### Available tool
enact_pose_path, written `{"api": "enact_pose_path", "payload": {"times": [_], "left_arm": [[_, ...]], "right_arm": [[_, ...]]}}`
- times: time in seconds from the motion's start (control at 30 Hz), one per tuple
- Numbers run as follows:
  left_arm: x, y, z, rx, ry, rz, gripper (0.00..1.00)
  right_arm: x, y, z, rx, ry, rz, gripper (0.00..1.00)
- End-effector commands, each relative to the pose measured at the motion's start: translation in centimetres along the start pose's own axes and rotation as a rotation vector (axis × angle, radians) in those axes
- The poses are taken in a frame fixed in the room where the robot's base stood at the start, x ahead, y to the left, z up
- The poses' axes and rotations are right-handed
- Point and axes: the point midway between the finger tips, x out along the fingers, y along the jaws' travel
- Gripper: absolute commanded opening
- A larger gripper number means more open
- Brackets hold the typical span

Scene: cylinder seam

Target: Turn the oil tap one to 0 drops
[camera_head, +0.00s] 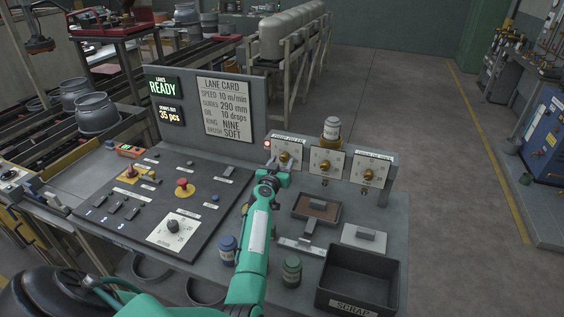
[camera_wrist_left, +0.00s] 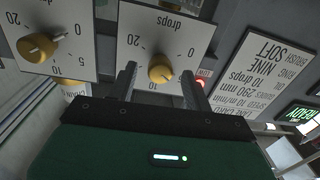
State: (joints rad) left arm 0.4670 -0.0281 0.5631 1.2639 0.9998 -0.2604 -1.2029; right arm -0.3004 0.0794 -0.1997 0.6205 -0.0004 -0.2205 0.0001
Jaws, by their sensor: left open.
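Three white dial plates with brass knobs stand in a row on the panel at the back of the desk. The leftmost oil tap (camera_head: 285,156) is partly behind my left gripper (camera_head: 271,164). In the upside-down left wrist view, its brass knob (camera_wrist_left: 160,68) sits between the two fingers of my open gripper (camera_wrist_left: 159,72), with a gap on each side. Its plate reads "drops", 20, 10 and 0; the exact knob setting is hard to read. The middle tap (camera_head: 325,165) also shows in the wrist view (camera_wrist_left: 37,47). My right gripper is out of view.
The right tap (camera_head: 369,175) is clear. A small jar (camera_head: 332,128) stands on top of the panel. A lane card (camera_head: 225,108) is left of the taps. A scrap bin (camera_head: 357,284), a brown-topped tray (camera_head: 316,208) and two jars stand near my arm.

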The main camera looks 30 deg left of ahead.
Motion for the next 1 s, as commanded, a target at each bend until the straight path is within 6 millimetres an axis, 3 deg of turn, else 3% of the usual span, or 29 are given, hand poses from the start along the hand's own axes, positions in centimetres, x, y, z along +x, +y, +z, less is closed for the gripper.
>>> {"api": "enact_pose_path", "payload": {"times": [0.47,0.7,1.0], "left_arm": [[1.03,0.02,0.00,0.000,-0.001,0.000,0.50],[1.02,0.02,0.01,0.000,-0.001,0.000,0.06],[1.01,0.03,0.00,-0.032,-0.002,0.000,0.06]], "right_arm": [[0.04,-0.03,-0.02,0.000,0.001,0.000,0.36],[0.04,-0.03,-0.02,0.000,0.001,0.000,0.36],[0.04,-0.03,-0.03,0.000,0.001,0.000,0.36]]}}
